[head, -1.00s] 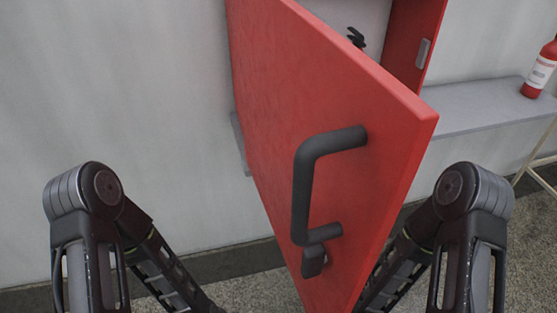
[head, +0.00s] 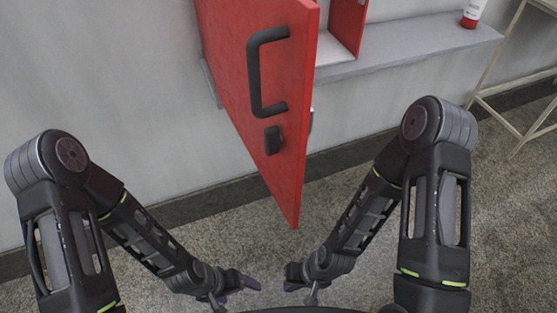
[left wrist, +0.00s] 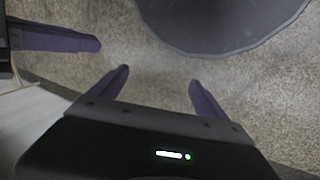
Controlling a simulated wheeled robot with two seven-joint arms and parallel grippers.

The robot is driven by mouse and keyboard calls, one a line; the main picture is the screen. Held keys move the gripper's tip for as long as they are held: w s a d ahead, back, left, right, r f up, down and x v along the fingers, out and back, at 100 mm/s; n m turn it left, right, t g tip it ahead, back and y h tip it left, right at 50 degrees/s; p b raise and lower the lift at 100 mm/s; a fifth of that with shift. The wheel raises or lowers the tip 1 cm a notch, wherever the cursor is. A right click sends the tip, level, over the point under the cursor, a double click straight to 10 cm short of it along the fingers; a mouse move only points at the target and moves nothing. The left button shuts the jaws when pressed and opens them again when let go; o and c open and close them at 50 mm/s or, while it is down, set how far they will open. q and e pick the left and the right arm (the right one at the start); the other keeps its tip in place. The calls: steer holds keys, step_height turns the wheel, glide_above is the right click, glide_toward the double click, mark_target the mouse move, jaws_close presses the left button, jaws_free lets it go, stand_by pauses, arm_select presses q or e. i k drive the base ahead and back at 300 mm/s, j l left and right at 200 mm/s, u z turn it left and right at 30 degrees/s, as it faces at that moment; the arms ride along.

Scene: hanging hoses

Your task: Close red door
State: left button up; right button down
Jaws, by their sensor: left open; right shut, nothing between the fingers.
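The red door (head: 225,55) stands open in the head view, swung out from its cabinet (head: 347,22) toward me. Its black handle (head: 254,75) is on the face turned to the left, with a small black latch (head: 272,141) below it. My left gripper (head: 245,286) is low, in front of and below the door, apart from it. The left wrist view shows its two purple fingers (left wrist: 160,88) spread with nothing between them. My right gripper (head: 294,279) is close to its right, also below the door, and holds nothing.
A grey ledge (head: 410,50) runs along the wall right of the door. A pale metal frame (head: 497,60) stands at the right. The speckled floor (head: 400,240) is clear.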

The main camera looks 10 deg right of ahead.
mark_target(263, 53)
steer(key=j+z, duration=0.1)
steer(key=z, duration=0.35)
steer(key=j+z, duration=0.2)
steer(key=j, duration=0.3)
steer(key=j+z, duration=0.2)
steer(key=j, duration=0.25)
steer(key=k+j+z, duration=0.2)
steer(key=j, duration=0.25)
steer(key=j+z, duration=0.15)
steer(key=j, duration=0.3)
steer(key=k+j, duration=0.1)
steer(key=j, duration=0.2)
steer(key=k+j, duration=0.1)
steer(key=j, duration=0.25)
steer(key=k+j, duration=0.1)
steer(key=j, duration=0.2)
steer(key=k+j, duration=0.1)
steer(key=j, duration=0.25)
steer(key=z, duration=0.05)
